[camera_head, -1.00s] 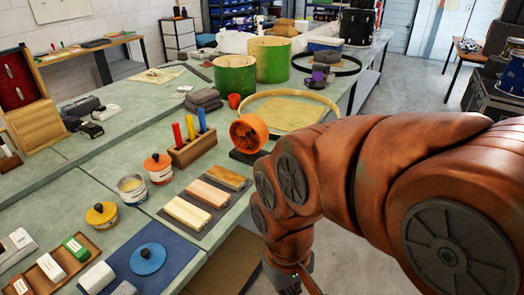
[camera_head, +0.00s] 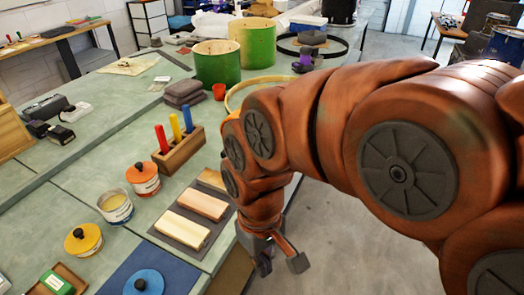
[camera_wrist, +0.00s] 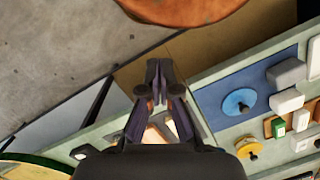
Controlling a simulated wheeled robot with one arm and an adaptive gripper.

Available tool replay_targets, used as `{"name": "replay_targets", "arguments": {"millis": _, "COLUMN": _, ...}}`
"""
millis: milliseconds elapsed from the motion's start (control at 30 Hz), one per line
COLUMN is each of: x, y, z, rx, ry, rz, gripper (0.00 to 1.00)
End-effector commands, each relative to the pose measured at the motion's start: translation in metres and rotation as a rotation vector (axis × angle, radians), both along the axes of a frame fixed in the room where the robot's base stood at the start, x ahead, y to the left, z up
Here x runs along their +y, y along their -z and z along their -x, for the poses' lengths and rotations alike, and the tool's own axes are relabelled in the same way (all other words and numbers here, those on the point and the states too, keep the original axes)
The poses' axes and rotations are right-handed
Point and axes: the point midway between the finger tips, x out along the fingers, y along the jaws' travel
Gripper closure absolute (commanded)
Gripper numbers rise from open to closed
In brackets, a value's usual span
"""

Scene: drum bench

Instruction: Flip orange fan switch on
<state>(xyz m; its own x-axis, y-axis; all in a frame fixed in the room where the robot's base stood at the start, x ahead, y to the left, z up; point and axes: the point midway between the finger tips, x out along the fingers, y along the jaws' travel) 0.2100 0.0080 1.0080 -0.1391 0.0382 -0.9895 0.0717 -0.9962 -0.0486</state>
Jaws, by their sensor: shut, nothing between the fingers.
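The orange fan is almost wholly hidden behind my arm in the head view; only a thin orange edge (camera_head: 232,116) shows beside it. Its switch cannot be seen. My gripper (camera_head: 272,262) hangs past the bench's front edge, over the floor, to the right of the sanding blocks. In the wrist view my gripper (camera_wrist: 159,72) is shut and empty, with its fingertips together. The fan does not show clearly in the wrist view.
Wooden blocks (camera_head: 201,204) lie on a dark mat near the bench edge. A wooden holder (camera_head: 180,153) with coloured handles, an orange-lidded jar (camera_head: 143,180) and green drums (camera_head: 217,64) stand on the bench. The floor (camera_head: 345,235) at right is clear.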

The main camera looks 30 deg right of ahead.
Motion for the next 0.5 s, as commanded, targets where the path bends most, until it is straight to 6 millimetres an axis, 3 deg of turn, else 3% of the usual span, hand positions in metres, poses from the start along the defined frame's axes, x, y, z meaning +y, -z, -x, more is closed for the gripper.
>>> {"name": "replay_targets", "arguments": {"millis": 267, "x": 0.012, "y": -0.022, "z": -0.103, "rx": -0.148, "ry": -0.256, "rz": -0.232, "gripper": 1.00}}
{"name": "replay_targets", "arguments": {"millis": 367, "x": 0.004, "y": -0.030, "z": -0.144, "rx": -0.231, "ry": -0.327, "rz": -0.313, "gripper": 1.00}}
{"name": "replay_targets", "arguments": {"millis": 500, "x": -0.025, "y": -0.038, "z": -0.201, "rx": -0.369, "ry": -0.395, "rz": -0.397, "gripper": 1.00}}
